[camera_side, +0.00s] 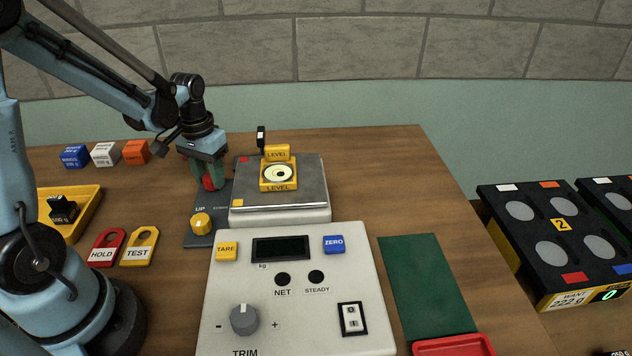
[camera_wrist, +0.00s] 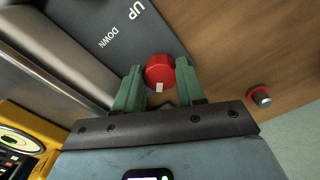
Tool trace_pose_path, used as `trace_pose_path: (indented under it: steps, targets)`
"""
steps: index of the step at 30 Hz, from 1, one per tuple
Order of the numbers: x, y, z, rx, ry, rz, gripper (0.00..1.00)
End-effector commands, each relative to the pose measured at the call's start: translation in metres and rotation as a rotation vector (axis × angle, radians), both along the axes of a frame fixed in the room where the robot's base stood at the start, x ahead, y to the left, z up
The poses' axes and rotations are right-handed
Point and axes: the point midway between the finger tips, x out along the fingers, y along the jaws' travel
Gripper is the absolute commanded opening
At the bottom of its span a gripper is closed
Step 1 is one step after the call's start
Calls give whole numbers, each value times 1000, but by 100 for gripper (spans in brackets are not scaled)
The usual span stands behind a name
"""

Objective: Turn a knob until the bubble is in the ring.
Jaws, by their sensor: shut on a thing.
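A red knob (camera_wrist: 160,70) with a white mark sits on the dark plate lettered UP and DOWN. My gripper (camera_wrist: 160,92) has its green fingers on either side of this knob and is shut on it. A yellow knob (camera_side: 201,223) stands on the nearer end of the plate. The yellow level (camera_side: 278,188) sits on the scale platform; its round vial shows, but the bubble's place in the ring is too small to tell.
The scale's metal platform (camera_side: 300,195) is just right of my gripper. Its white console (camera_side: 355,270) has a grey TRIM knob (camera_side: 244,319). Blue, white and orange blocks (camera_side: 105,154) stand left. A green mat (camera_side: 425,285) lies right; bare table is behind it.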

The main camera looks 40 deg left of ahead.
Motion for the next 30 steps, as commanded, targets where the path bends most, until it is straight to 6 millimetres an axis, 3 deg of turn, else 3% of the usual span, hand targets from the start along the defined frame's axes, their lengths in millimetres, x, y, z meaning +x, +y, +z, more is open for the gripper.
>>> trace_pose_path:
  steps: [7,18,19,21,24,30]
  targets:
    - [0,0,0,0,2,-183,9]
    - [0,0,0,0,2,-204,9]
    - [0,0,0,0,2,-204,44]
    - [0,0,0,0,2,-204,54]
    - [0,0,0,0,2,-203,65]
    - [0,0,0,0,1,-203,65]
